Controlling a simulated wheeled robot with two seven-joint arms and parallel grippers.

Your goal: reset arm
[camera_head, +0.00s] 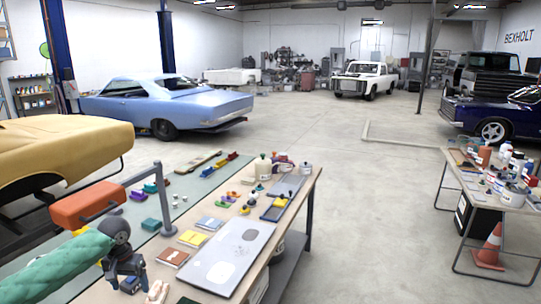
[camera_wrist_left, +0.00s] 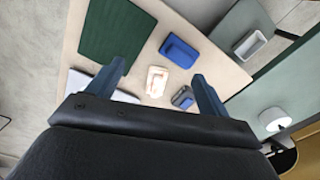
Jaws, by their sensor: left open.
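My left arm, in a green quilted sleeve, comes in from the left in the head view. Its dark left gripper (camera_head: 127,276) hangs over the near left part of the workbench (camera_head: 190,287). In the left wrist view the two blue-grey fingers of the left gripper (camera_wrist_left: 159,72) stand wide apart with nothing held. Below and between them on the tabletop lies a small cream block (camera_wrist_left: 157,82); a cream item (camera_head: 157,292) also shows beside the gripper in the head view. My right gripper is in neither view.
An orange box-like head on a grey post (camera_head: 165,210) stands close beside my left arm. The bench holds a silver panel (camera_head: 228,258), small coloured booklets (camera_head: 191,238) and bottles. A second cluttered table (camera_head: 497,200) stands right, with open floor (camera_head: 380,200) between.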

